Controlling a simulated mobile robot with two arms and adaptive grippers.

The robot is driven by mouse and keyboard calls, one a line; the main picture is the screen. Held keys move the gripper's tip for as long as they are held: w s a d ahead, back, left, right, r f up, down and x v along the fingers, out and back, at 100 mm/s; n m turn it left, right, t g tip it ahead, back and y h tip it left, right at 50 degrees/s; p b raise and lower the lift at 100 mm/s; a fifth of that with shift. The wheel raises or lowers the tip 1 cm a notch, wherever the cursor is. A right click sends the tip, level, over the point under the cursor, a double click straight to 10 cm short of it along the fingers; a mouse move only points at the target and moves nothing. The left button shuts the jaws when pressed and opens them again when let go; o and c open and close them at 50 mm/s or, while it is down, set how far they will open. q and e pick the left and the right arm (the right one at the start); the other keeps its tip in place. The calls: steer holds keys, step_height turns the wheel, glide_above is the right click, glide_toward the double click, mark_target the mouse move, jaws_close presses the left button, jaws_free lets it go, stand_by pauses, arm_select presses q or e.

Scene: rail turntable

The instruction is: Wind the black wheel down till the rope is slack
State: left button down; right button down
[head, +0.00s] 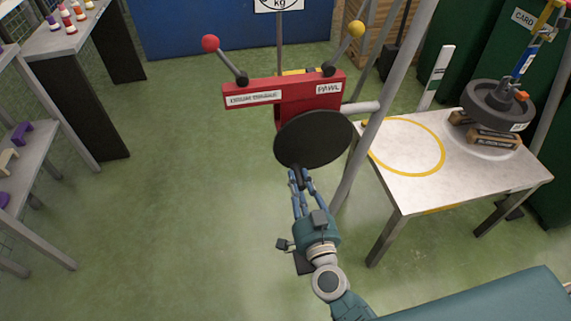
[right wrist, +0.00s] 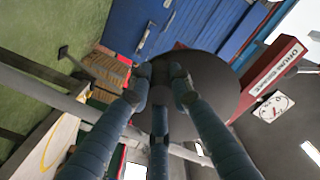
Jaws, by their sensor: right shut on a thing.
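The black wheel (head: 313,138) is on the front of a red winch box (head: 290,93) with a "PAWL" label. My right gripper (head: 299,177) is shut at the wheel's lower edge, on a dark stub that looks like its handle; the fingers partly hide it. The right wrist view also shows the black wheel (right wrist: 215,85) just beyond the fingers. A dark round weight (head: 495,103) rests on wooden blocks on the white table, with a blue strap (head: 525,60) above it. Whether the rope is taut or slack cannot be told. My left gripper is not in view.
Two levers with a red ball (head: 210,43) and a yellow ball (head: 356,29) stand up from the box. A grey post (head: 383,110) rises beside the wheel. The white table (head: 400,185) with a yellow ring is at the right.

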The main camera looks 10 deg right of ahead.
steer(key=shift+s+d+f, duration=0.1)
steer(key=shift+d+f, duration=0.25)
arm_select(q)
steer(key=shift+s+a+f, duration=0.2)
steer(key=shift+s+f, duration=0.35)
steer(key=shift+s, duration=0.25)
arm_select(e)
steer(key=shift+d+f+n, duration=0.1)
steer(key=shift+d+n, duration=0.05)
steer(key=shift+n, duration=0.25)
arm_select(q)
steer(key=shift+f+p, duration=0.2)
steer(key=shift+p, duration=0.2)
arm_select(e)
steer(key=shift+d+n, duration=0.2)
steer(key=shift+n, duration=0.1)
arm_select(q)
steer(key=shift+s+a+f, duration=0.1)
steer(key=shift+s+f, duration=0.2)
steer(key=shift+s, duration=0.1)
arm_select(e)
steer(key=shift+d+f, duration=0.15)
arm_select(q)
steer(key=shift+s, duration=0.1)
arm_select(e)
steer(key=shift+n, duration=0.3)
